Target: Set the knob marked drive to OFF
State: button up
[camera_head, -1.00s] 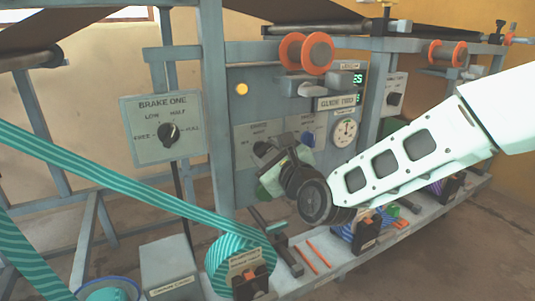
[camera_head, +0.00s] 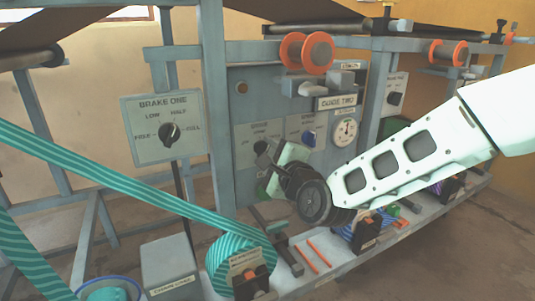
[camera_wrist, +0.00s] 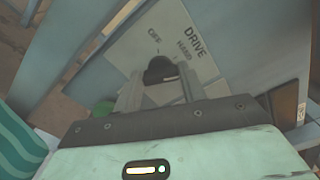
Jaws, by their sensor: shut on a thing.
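The drive knob (camera_wrist: 159,68) is black and sits on a light plate (camera_wrist: 205,65) marked DRIVE, with OFF and HAND printed around it. In the wrist view, my gripper (camera_wrist: 158,88) has one finger on each side of the knob and is shut on it. The knob's pointer cannot be made out clearly. In the head view, my gripper (camera_head: 264,156) reaches the lower left part of the grey control panel (camera_head: 241,105), and my wrist hides much of the area around the knob.
The panel lamp (camera_head: 242,87) is dark. A round gauge (camera_head: 345,131) and the BRAKE ONE box (camera_head: 163,129) flank the area. A teal striped web (camera_head: 130,178) crosses at left. The bottom shelf (camera_head: 340,262) holds several items.

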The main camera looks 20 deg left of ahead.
jog(key=shift+f+n, duration=0.2)
jog(key=shift+n, duration=4)
jog(key=shift+f+n, duration=0.2)
jog(key=shift+n, duration=4)
jog(key=o, duration=1)
jog(key=shift+d, duration=0.15)
jog(key=p+v, duration=0.3)
jog(key=v, duration=1.4)
jog(key=shift+s+d, duration=0.1)
jog(key=shift+d, duration=0.05)
